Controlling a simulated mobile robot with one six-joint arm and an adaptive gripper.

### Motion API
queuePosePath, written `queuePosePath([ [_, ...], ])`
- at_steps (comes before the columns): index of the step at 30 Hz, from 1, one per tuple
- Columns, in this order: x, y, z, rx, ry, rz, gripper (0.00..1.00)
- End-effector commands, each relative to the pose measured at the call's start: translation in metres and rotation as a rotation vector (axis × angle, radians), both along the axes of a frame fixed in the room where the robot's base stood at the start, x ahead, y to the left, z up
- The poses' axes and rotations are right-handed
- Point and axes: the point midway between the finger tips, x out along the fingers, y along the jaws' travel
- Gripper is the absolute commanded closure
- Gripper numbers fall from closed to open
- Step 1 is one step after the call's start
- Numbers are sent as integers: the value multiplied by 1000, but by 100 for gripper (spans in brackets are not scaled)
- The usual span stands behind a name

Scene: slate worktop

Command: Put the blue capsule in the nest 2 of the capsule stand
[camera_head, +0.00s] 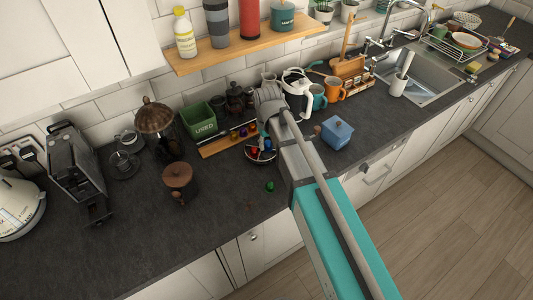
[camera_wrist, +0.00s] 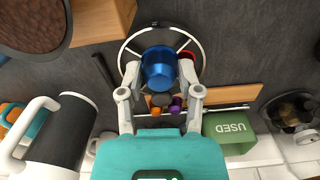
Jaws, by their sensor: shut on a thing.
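The blue capsule (camera_wrist: 158,68) is between the fingertips of my gripper (camera_wrist: 159,82), which is shut on it, in the wrist view. It hangs over the round wire basket (camera_wrist: 122,60). The capsule stand, a wooden strip (camera_wrist: 235,97), lies just beyond the basket, partly hidden by my gripper. An orange capsule (camera_wrist: 182,114) and a purple capsule (camera_wrist: 176,103) show at the stand. In the head view the stand (camera_head: 214,148) is left of my arm; its right end and my fingertips are hard to make out. I cannot read the nest numbers.
The wire basket (camera_head: 262,160) holds a red capsule (camera_wrist: 186,56) and others. A green capsule (camera_head: 269,186) lies loose on the worktop. A green USED bin (camera_head: 203,125) stands behind the stand. A wooden grinder (camera_head: 178,180) is left; a blue box (camera_head: 336,132) is right.

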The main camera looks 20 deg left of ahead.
Motion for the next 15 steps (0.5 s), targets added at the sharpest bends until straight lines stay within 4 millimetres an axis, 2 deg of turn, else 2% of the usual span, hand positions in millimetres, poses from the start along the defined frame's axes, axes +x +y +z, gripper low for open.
queuePosePath([
  [1, 4, 2, -7, 0, 0, 0, 74],
  [4, 6, 4, -10, 0, 0, 0, 74],
  [15, 7, 5, -10, 0, 0, 0, 74],
])
